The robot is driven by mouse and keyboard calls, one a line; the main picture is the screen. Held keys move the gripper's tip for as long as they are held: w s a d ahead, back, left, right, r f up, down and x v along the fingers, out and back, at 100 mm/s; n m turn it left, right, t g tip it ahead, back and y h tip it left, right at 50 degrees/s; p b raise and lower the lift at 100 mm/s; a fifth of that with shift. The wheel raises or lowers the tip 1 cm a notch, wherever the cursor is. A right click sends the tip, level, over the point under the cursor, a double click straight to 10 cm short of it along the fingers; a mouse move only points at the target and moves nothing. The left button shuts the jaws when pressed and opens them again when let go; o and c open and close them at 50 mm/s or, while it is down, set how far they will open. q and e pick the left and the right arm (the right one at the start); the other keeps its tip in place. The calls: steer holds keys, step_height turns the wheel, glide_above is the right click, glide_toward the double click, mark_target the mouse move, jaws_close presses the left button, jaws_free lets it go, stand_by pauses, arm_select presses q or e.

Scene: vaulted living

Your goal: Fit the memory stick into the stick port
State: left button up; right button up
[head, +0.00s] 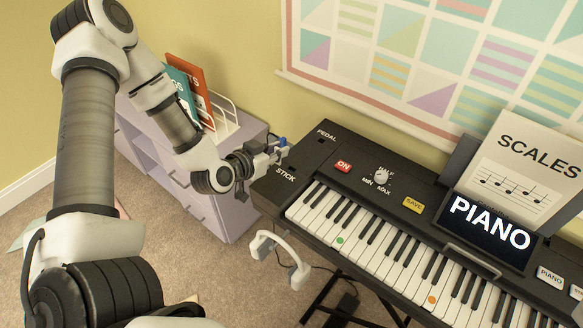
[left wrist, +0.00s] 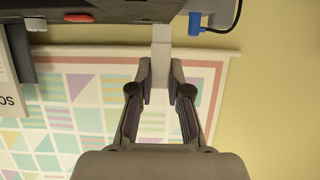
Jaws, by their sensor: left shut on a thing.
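My left gripper (head: 264,155) is at the left end of the black piano keyboard (head: 318,152), beside the printed STICK label. In the left wrist view, the gripper (left wrist: 160,82) is shut on a pale grey memory stick (left wrist: 161,48), held between both fingertips. The stick points straight at the keyboard's side, and its far end meets the dark casing there. I cannot tell how far it is in. The stick port is hidden in both views. My right gripper is not in view.
A blue plug (left wrist: 195,22) with a black cable sits in the keyboard's side close to the stick. White headphones (head: 283,250) hang below the keyboard's front left. A lilac cabinet (head: 229,205) with a wire rack stands behind my arm. A patterned hanging covers the wall.

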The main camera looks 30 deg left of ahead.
arm_select(q)
steer(key=w+d, duration=0.2)
steer(key=shift+w+d+f, duration=0.15)
steer(key=shift+d, duration=0.2)
step_height(320, 180, down, 4)
steer(key=shift+w+r, duration=0.1)
steer(key=shift+r, duration=0.1)
steer(key=o, duration=0.8)
steer(key=shift+d+r, duration=0.1)
steer(key=shift+c, duration=0.2)
steer(key=v, duration=0.6)
steer(key=shift+r, duration=0.1)
steer(key=p+v, duration=0.4)
steer(key=v, duration=0.1)
steer(key=shift+r, duration=0.25)
steer(key=shift+s+p, duration=0.35)
steer(key=shift+s, duration=0.1)
steer(key=shift+s+f, duration=0.1)
steer(key=shift+f, duration=0.1)
